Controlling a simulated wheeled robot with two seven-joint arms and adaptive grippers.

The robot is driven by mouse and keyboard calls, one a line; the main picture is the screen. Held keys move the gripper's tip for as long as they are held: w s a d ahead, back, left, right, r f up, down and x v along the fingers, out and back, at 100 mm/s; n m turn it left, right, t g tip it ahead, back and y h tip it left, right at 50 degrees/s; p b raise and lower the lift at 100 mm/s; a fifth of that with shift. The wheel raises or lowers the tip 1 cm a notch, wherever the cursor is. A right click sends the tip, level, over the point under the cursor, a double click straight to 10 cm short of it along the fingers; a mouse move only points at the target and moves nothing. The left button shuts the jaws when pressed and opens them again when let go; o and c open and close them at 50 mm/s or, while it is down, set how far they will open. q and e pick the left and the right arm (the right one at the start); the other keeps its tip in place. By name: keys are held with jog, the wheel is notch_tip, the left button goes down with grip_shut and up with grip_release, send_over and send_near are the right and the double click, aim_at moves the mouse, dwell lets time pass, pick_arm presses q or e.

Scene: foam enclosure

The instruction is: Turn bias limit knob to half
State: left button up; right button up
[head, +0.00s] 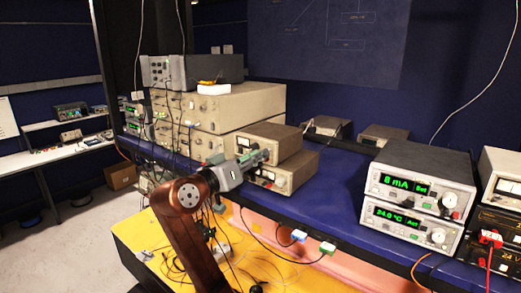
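No label naming the bias limit knob is legible. A grey unit with a green display reading "8 mA" (425,172) stands at the right and has a round light knob (449,200) on its front. A second unit below it, reading about "24.0 °C" (408,222), has a similar knob (438,236).
Large beige instruments (235,106) and a dark box (205,70) are stacked behind my gripper. The blue bench (345,190) is clear between the small instruments and the display units. Cables lie on the yellow surface (150,240) below. Black units with red plugs (490,238) stand far right.

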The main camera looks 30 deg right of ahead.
jog(key=shift+x, duration=1)
jog(key=shift+c, duration=0.9)
grip_shut()
